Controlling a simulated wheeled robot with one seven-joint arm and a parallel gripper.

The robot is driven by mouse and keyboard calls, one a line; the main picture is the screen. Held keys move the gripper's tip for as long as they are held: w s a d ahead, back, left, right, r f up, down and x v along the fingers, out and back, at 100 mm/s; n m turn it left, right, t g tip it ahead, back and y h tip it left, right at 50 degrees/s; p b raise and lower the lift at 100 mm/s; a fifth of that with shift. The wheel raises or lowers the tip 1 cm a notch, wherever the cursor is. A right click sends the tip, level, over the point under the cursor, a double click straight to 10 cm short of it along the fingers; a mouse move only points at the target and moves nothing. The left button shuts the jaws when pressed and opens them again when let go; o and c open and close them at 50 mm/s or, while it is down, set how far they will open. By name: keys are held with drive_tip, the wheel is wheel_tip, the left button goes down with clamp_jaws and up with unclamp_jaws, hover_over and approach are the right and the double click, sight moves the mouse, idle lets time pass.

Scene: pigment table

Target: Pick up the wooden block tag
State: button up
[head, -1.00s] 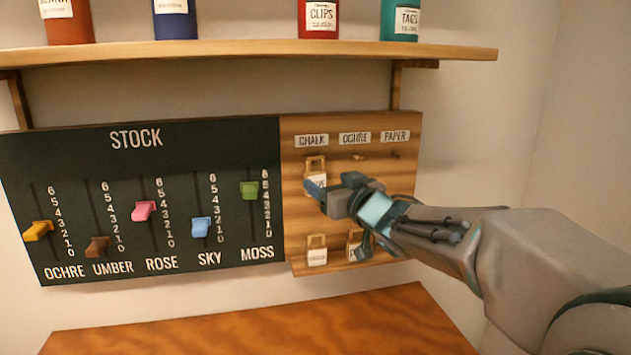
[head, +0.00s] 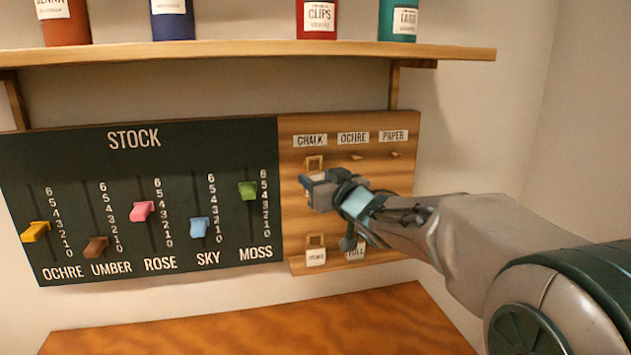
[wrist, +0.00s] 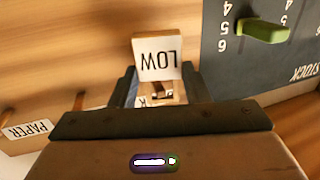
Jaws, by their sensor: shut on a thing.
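A wooden block tag with a white face reading LOW, upside down in the wrist view (wrist: 157,62), hangs under the CHALK label on the wooden panel. In the head view its wooden loop (head: 315,161) shows above my gripper (head: 309,188), which covers most of its face. In the wrist view my gripper (wrist: 160,88) has a finger on each side of the tag and is shut on it.
The pegs under OCHRE (head: 356,157) and PAPER (head: 395,154) are bare. A dark STOCK board (head: 75,160) with coloured sliders adjoins at left. A shelf (head: 250,53) with several containers is above, and a wooden tabletop (head: 250,325) below.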

drive_tip(key=shift+r, duration=0.1)
drive_tip(key=r+v, duration=0.1)
drive_tip(key=v, duration=1.7)
drive_tip(key=shift+w+d+r, duration=0.1)
drive_tip(key=shift+w+r, duration=0.05)
